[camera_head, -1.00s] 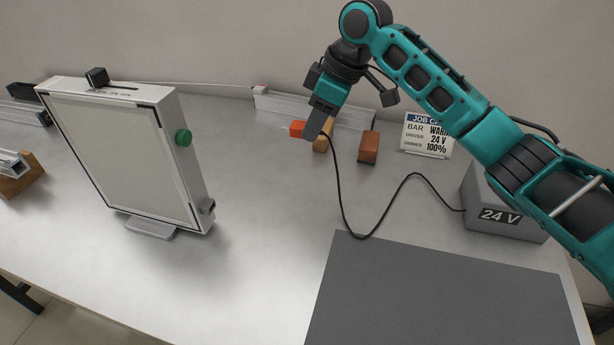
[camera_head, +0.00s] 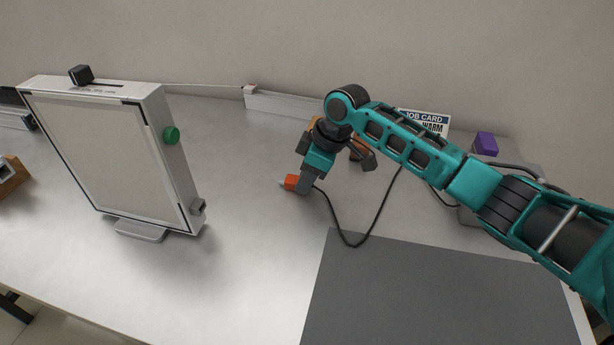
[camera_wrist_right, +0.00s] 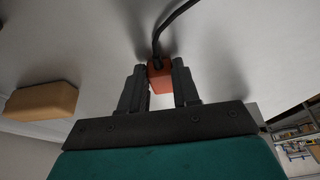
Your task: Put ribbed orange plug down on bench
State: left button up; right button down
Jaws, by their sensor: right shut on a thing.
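The orange plug (camera_head: 291,182) is between the fingers of my right gripper (camera_head: 304,184), low over the bench (camera_head: 245,215) and right of the lightbox. A black cable runs from it. I cannot tell if the plug touches the bench. In the right wrist view the plug (camera_wrist_right: 160,76) sits between the two dark fingers of the gripper (camera_wrist_right: 159,86), with the cable leading away from it. My left gripper is not in view.
A grey mat (camera_head: 430,295) lies at front right. Behind my right arm are a job card (camera_head: 424,121), a purple block (camera_head: 486,143) and a partly hidden grey box. A tan block (camera_wrist_right: 42,100) shows in the wrist view.

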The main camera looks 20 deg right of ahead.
jog(key=c, duration=0.8)
grip_release()
jog(key=p+v, duration=0.1)
jog(key=v, duration=1.1)
jog(key=shift+r, duration=0.1)
